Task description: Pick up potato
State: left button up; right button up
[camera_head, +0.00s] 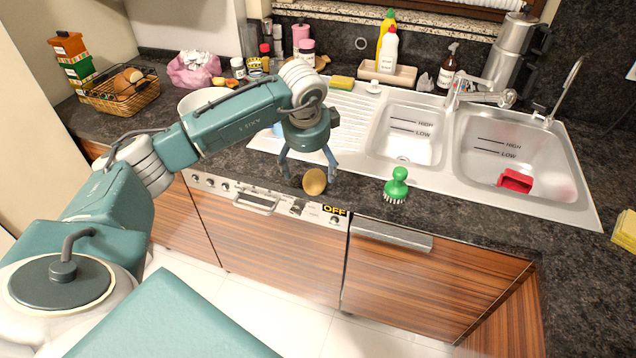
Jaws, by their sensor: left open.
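The potato (314,182) is a small golden-brown rounded thing at the front edge of the dark counter, above the oven panel. My left gripper (308,172) points down over it, with its fingers spread apart. The potato shows between the fingers, nearer the right one. I cannot tell whether a finger touches it. My right gripper is not in the picture.
A green brush (396,186) stands to the right on the counter. Behind are the steel double sink (455,150), a faucet (480,93) and several bottles.

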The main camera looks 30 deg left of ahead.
aim_at(314, 178)
pick_arm(q)
jog(key=shift+w+f, duration=0.1)
jog(key=shift+f, duration=0.55)
jog(key=p+x, duration=0.1)
jog(key=x, duration=0.1)
jog(key=d+p+x, duration=0.1)
jog(key=x, duration=0.1)
jog(key=shift+f+p, duration=0.1)
jog(key=shift+p, duration=0.3)
jog(key=shift+w+a+f, duration=0.1)
jog(key=shift+a+f, duration=0.05)
jog(key=shift+f, duration=0.35)
jog(key=c, duration=1.5)
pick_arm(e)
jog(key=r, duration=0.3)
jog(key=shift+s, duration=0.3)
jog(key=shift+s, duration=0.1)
